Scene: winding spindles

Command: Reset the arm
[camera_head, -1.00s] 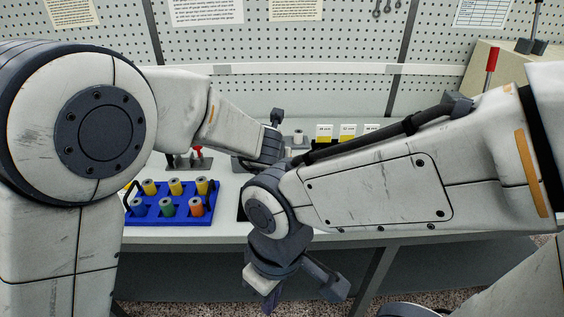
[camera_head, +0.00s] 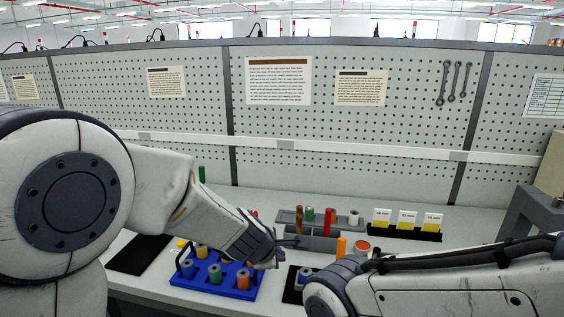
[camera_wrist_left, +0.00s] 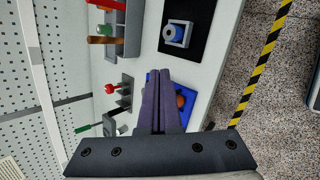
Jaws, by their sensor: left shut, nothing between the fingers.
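My left arm comes in from the left in the head view. Its gripper (camera_head: 276,261) hangs just above the right back edge of the blue spool tray (camera_head: 252,292). In the left wrist view the two dark fingers (camera_wrist_left: 159,73) are together with nothing between them, and they hide most of the blue tray. My right arm crosses the lower right of the head view. Its gripper is below the picture and out of sight.
The tray holds several coloured spools. Behind stands a grey rack (camera_head: 318,243) with coloured rods. Another black mat (camera_head: 140,256) lies bare at left.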

